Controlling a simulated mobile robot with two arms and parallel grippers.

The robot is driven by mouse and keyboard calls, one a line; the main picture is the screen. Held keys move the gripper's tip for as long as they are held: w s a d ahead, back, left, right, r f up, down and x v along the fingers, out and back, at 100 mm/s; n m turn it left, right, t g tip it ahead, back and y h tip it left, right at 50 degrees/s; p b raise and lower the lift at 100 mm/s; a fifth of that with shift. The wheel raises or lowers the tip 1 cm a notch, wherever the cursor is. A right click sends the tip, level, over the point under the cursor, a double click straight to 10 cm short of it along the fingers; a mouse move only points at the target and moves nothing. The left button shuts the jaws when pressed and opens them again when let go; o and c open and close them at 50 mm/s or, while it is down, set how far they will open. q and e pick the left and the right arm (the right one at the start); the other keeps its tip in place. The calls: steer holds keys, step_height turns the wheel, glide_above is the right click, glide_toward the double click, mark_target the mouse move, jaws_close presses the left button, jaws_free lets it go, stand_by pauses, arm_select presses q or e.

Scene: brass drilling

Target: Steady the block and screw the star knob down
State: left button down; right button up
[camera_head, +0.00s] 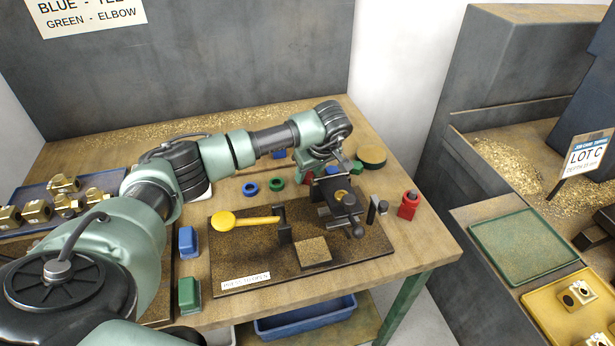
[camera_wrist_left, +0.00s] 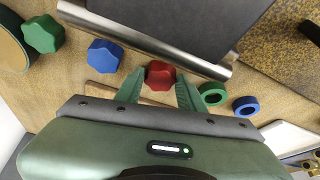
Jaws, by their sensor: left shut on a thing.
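A red star knob (camera_wrist_left: 160,75) sits between the two green fingers of my left gripper (camera_wrist_left: 159,88) in the left wrist view, and the gripper is shut on it. In the head view my left gripper (camera_head: 308,178) is low over the bench behind the fixture, and the red knob is mostly hidden there. A blue star knob (camera_head: 332,170) and a green star knob (camera_head: 356,166) stand to its right. A dark block (camera_head: 335,187) with a brass round on top sits in the fixture on a black base plate (camera_head: 240,262). My right gripper is not in view.
A yellow-handled lever (camera_head: 245,221) lies across the plate, left of a speckled square pad (camera_head: 313,252). A blue ring (camera_head: 250,188) and a green ring (camera_head: 277,180) lie behind the plate. A red holder (camera_head: 408,205) stands at right. The front right bench corner is clear.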

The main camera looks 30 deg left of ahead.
mark_target(309, 176)
arm_select(q)
step_height(309, 176, up, 20)
steer(key=b, duration=0.2)
steer(key=shift+b, duration=0.4)
